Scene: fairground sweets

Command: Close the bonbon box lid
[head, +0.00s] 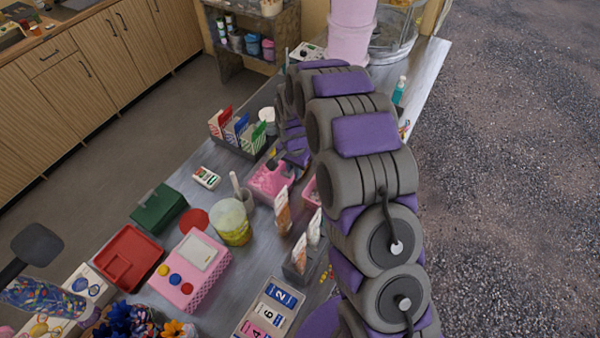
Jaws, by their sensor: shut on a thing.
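A pink, speckled piece (266,181), which looks like the bonbon box lid, is at the middle of the table in the head view. A pink container edge (311,193) shows just to its right, mostly hidden by my arm; I cannot tell whether the two are joined. My gripper (276,161) is dark and small in the view, at the far edge of the pink piece. It appears shut on that piece. My arm hides part of the contact, and the lid's exact angle is unclear.
A rack of coloured cards (238,131) stands behind. A yellow tub (232,222), a pink device with buttons (190,268), a green box (158,208) and a red tray (128,257) stand left and nearer. Card holders (300,262) stand close by my arm.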

